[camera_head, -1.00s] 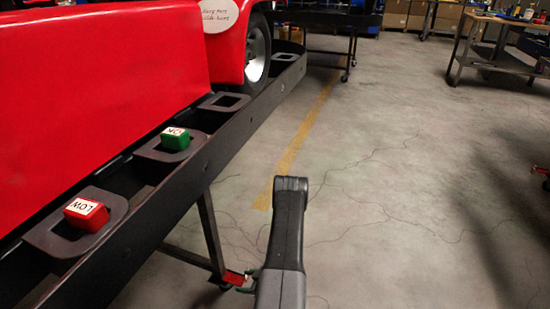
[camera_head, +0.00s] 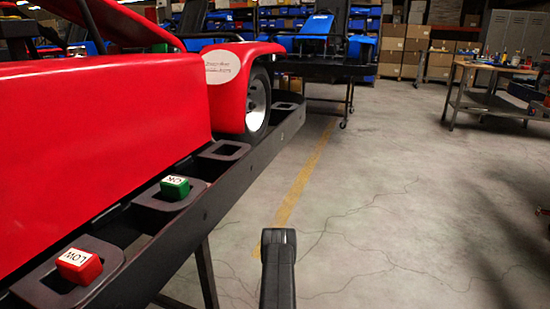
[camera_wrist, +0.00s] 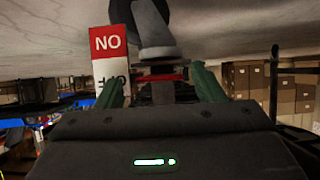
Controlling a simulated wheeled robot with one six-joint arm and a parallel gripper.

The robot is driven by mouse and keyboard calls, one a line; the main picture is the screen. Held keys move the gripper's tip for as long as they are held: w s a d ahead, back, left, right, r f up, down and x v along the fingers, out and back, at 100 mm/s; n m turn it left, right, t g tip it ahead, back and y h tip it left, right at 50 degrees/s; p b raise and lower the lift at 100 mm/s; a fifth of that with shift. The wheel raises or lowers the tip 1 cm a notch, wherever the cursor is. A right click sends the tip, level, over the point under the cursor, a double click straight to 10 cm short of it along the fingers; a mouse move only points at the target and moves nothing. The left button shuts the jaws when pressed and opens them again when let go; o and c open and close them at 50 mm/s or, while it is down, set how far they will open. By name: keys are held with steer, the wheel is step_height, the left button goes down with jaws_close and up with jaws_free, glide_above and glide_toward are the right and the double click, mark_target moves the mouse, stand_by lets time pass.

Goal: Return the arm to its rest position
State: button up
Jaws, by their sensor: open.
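My arm (camera_head: 278,270) shows as a dark upright link at the bottom middle of the head view; its gripper end is not visible there. In the wrist view my gripper (camera_wrist: 162,85) has its two green fingers spread apart, with no object held between them. Beyond them are a grey and black wheel-like part (camera_wrist: 157,35) and a flat red piece (camera_wrist: 162,76). I cannot tell their exact distance.
The floor (camera_head: 400,210) right of my arm is clear. A workbench (camera_head: 490,95) stands far right.

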steer(key=p+v, duration=0.3)
steer(key=v, duration=1)
steer(key=b+x, duration=0.4)
steer(key=x, duration=1)
steer(key=shift+a+f, duration=0.15)
steer(key=shift+f, duration=0.05)
steer(key=f+t+y+b, duration=0.1)
steer(key=y+b, duration=0.1)
steer(key=f+t+y+b, duration=0.1)
steer(key=f+y+b, duration=0.1)
steer(key=y+b, duration=0.1)
steer(key=shift+w+a+f+y, duration=0.1)
steer(key=shift+a+f+y, duration=0.1)
steer(key=shift+a+y, duration=0.1)
steer(key=s+d+r+p, duration=0.2)
steer(key=d+r+p, duration=0.1)
steer(key=d, duration=0.4)
steer(key=shift+s+r+p, duration=0.25)
steer(key=shift+r+p, duration=0.15)
steer(key=shift+r, duration=0.2)
steer(key=shift+d, duration=0.1)
